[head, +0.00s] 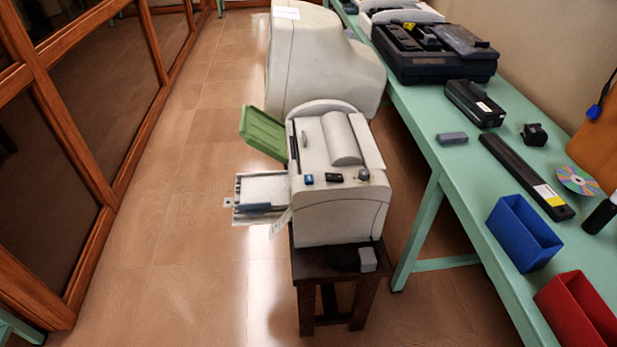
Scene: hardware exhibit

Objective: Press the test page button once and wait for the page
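A cream-coloured printer (340,217) stands on a small dark wooden stool (307,270) in the middle of the head view. On its front top edge are a small blue button (309,179), a black button or switch (333,177) and a round grey knob (363,174). I cannot read any labels, so I cannot tell which is the test page button. A green flap (263,132) sticks out at its upper left. A pale tray (262,188) juts out below it, with a dark bluish bar at its front. Neither gripper is in view.
A green table (427,150) runs along the right, holding a blue bin (522,232), a red bin (577,311), a disc (577,180) and black devices. A large cream casing (310,65) stands behind the printer. Wood-framed glass cases line the left; the tiled floor between is clear.

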